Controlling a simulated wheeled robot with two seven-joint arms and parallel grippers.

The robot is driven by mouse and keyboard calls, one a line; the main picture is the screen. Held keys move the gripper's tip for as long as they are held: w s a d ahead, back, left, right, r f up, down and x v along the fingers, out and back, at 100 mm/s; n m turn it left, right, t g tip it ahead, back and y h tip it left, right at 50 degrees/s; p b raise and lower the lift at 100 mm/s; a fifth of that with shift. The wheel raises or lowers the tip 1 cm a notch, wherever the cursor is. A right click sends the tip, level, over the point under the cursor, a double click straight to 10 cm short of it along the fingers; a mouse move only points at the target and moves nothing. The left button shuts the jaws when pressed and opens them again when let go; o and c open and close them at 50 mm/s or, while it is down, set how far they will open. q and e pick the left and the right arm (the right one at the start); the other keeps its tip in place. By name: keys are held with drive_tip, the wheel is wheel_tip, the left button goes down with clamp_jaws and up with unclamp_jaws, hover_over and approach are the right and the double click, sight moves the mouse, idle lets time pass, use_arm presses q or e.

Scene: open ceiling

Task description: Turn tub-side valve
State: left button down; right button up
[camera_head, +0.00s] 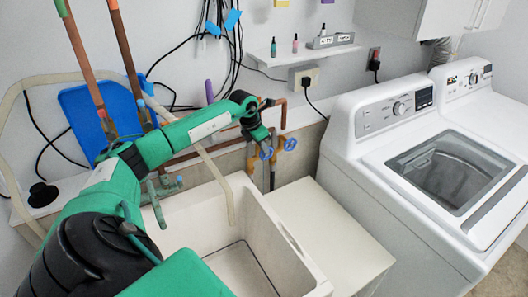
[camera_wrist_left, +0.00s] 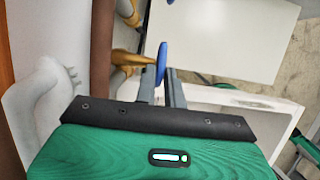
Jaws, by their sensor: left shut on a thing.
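The tub-side valve has a blue handle (camera_head: 266,154) on copper pipes at the wall, by the right rear corner of the tub. The blue handle (camera_wrist_left: 161,60) stands edge-on between my finger ends in the left wrist view, with its brass stem to the left. My left gripper (camera_head: 264,143) reaches over the tub from the left and is shut on this handle; it also shows in the left wrist view (camera_wrist_left: 161,74). The arm's end partly hides the valve in the head view. A second blue-handled valve (camera_head: 290,144) sits just right of it. My right gripper is out of view.
The beige utility tub (camera_head: 285,240) lies below my left arm. A white panel (camera_head: 330,225) fills the space up to the white washer (camera_head: 375,145). Pipes (camera_head: 75,45) and a blue board (camera_head: 88,115) stand at left. Black cables hang on the wall behind.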

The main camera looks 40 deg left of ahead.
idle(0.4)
use_arm(q)
drive_tip(key=c, duration=1.5)
unclamp_jaws()
drive_tip(key=b+v, duration=0.2)
drive_tip(key=v, duration=0.5)
drive_tip(key=b+v, duration=0.2)
drive_tip(key=v, duration=0.5)
drive_tip(key=shift+s+f, duration=0.15)
drive_tip(key=shift+s, duration=0.1)
